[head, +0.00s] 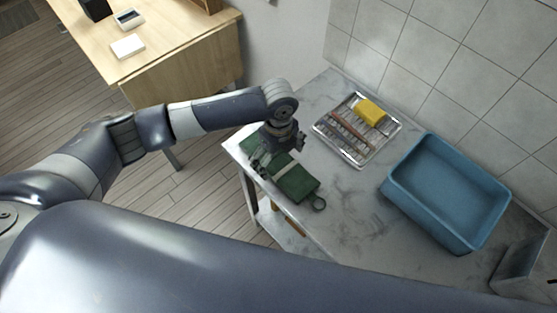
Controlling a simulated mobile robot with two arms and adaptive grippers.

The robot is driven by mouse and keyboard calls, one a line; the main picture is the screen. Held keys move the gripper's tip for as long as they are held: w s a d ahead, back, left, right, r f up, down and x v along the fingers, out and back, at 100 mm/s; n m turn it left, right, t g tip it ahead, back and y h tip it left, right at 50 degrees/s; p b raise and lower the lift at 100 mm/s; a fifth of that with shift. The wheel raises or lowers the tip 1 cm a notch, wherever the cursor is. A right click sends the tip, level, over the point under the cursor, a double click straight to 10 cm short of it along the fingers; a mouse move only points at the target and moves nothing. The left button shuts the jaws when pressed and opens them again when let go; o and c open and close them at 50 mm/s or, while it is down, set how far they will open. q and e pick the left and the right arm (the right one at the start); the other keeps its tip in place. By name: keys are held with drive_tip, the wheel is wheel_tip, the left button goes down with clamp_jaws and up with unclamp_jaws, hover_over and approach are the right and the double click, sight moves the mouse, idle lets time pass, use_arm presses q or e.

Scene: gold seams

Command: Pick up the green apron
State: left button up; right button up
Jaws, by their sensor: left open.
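The green apron (297,185) lies folded on the grey marble-topped table, close to its left edge. A pale band crosses it, and a dark ring shows at its lower right end. My left gripper (262,167) is open and points down over the upper left part of the apron, hiding some of it. I cannot tell whether the fingers touch the cloth. My right gripper is not in view.
A metal rack tray (322,128) with a yellow sponge (370,112) and a brown stick-like item lies behind. A blue basin (447,192) stands to the right. A tiled wall backs the table. A wooden desk (185,72) stands at upper left.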

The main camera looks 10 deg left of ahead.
use_arm(q)
drive_tip(key=shift+f, duration=0.6)
drive_tip(key=c, duration=1.3)
